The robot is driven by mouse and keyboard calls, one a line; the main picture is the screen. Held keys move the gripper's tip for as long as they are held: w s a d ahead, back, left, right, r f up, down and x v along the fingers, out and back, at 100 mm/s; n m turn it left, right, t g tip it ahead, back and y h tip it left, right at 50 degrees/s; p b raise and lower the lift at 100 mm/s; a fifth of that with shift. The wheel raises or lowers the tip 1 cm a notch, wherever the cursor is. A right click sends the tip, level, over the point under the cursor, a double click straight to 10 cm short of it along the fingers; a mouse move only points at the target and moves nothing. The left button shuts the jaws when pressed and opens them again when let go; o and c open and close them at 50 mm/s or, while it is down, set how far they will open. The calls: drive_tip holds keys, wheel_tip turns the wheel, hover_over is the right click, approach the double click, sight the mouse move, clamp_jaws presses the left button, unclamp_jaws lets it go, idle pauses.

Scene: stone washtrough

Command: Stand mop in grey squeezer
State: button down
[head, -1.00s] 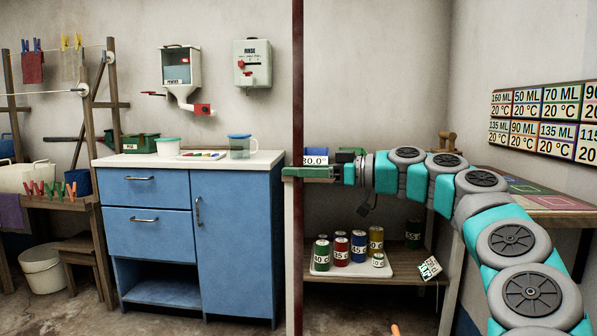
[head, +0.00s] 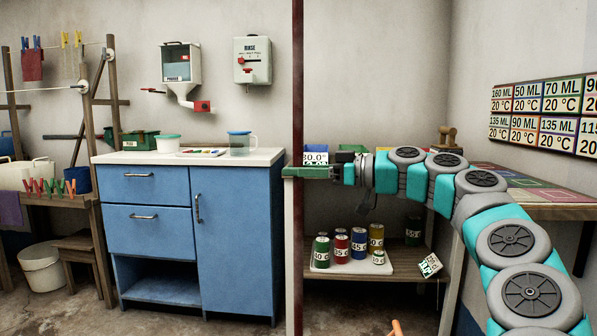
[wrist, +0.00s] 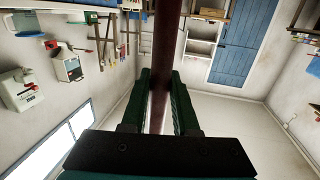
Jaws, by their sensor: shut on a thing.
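The mop shows as a dark red-brown handle (head: 298,90), upright from the top to the bottom edge of the head view. My gripper (head: 299,173) is shut on this handle at about mid-height in the head view. In the wrist view the handle (wrist: 163,70) passes between the green fingers (wrist: 160,105). The mop's head is out of view. I cannot see a grey squeezer in either view.
A blue cabinet (head: 150,240) with a pale top stands left of the handle. A wooden shelf (head: 385,268) with several labelled cans is behind my arm. A wooden table (head: 550,205) is at right. Some concrete floor (head: 60,310) is clear at lower left.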

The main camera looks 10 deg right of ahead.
drive_tip(key=c, duration=0.6)
unclamp_jaws()
drive_tip(key=shift+f, duration=0.1)
